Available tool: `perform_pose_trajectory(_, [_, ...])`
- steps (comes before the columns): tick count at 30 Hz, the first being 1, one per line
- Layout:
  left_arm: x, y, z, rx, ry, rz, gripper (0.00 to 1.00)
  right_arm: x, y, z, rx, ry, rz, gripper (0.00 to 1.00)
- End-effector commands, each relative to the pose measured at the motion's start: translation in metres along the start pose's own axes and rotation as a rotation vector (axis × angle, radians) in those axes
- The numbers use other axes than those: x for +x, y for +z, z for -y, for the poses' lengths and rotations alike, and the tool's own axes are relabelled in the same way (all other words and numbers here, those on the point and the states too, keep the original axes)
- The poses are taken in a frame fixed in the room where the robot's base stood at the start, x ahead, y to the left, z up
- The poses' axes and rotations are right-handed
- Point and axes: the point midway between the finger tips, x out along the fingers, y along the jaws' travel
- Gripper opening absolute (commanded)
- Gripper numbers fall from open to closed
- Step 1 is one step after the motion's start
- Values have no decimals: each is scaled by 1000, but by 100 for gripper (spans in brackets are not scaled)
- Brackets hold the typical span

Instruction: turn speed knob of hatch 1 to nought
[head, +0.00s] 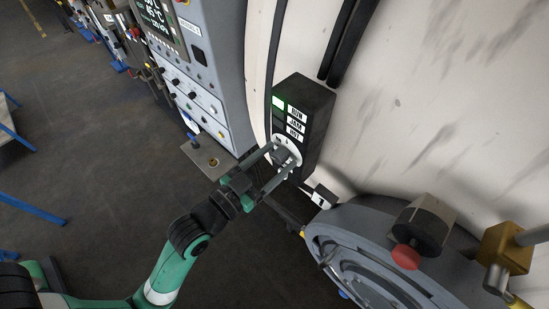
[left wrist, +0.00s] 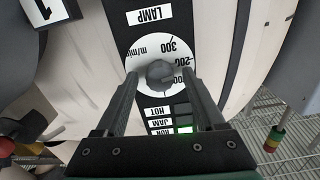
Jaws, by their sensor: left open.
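The speed knob (left wrist: 160,73) is a dark round knob on a white dial marked m/min with 200 and 300 showing in the left wrist view. The dial (head: 287,150) sits on the lower part of a black box (head: 318,101) in the head view. A tag with the number 1 (head: 321,198) stands just below the box. My left gripper (head: 279,164) is open, with its two fingers reaching to the dial, one on each side of the knob. I cannot tell whether the fingers touch it. The knob's pointer is not clear. My right gripper is not in view.
A round grey hatch (head: 375,255) with a red knob (head: 405,257) lies to the lower right. A control panel cabinet (head: 190,75) stands to the left. The box has RUN, JAM and HOT labels, with a green lamp (head: 279,102) lit beside RUN.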

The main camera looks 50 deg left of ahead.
Motion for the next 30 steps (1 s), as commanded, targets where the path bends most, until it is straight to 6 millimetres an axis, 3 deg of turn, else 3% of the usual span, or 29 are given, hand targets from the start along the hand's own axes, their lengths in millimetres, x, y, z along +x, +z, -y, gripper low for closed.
perform_pose_trajectory(4, [0,0,0,0,0,-1,67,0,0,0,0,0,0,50])
perform_pose_trajectory(15, [0,0,0,0,0,-1,1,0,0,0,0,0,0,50])
perform_pose_trajectory(30, [0,-1,0,75,0,-1,0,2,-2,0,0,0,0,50])
